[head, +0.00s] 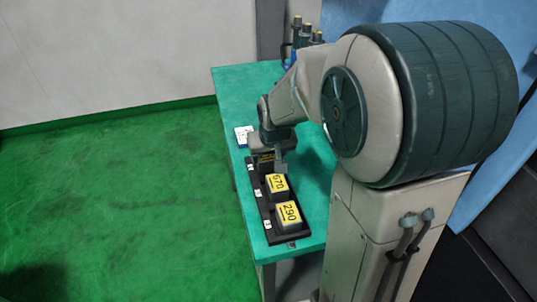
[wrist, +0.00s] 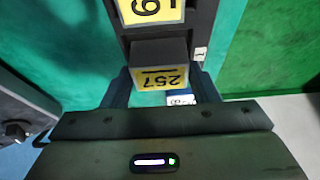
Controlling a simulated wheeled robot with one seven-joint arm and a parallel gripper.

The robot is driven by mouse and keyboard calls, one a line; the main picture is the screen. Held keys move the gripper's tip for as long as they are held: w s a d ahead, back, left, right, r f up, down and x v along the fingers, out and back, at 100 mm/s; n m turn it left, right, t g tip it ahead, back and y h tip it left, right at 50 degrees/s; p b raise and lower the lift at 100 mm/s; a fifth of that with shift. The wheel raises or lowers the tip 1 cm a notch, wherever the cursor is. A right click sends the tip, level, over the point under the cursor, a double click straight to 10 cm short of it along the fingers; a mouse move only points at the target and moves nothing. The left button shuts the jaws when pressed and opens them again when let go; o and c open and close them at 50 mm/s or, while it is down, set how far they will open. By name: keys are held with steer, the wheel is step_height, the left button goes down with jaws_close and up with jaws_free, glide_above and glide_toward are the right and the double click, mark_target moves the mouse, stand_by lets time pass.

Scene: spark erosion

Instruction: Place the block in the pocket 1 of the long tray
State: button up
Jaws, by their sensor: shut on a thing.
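The long tray (head: 262,222) is black and lies lengthwise on the green table; it also shows in the wrist view (wrist: 203,22). My gripper (wrist: 162,88) is shut on a dark block (wrist: 160,50) with a yellow label that reads 257, one finger on each side. In the head view my gripper (head: 272,150) is over the far end of the tray and hides most of that block (head: 266,158). I cannot tell whether the block rests in a pocket or hangs just above it. The pocket under it is hidden.
Two more yellow-labelled blocks stand in the tray, 670 (head: 277,184) and 290 (head: 288,214). The 670 block is close to the held one. A white card (head: 243,135) lies by the table's left edge. Bottles (head: 302,35) stand at the back of the table (head: 235,85).

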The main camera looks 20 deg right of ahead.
steer(key=shift+f, duration=0.15)
steer(key=o, duration=1.2)
steer(key=shift+r, duration=0.55)
steer(key=p+v, duration=0.1)
steer(key=v, duration=1)
steer(key=s+f, duration=0.1)
steer(key=s, duration=0.4)
steer(key=s+f+g, duration=0.1)
steer(key=s+f, duration=0.1)
steer(key=s, duration=0.3)
steer(key=s+f+g, duration=0.1)
steer(key=s+f, duration=0.1)
steer(key=s, duration=0.3)
steer(key=shift+a, duration=0.15)
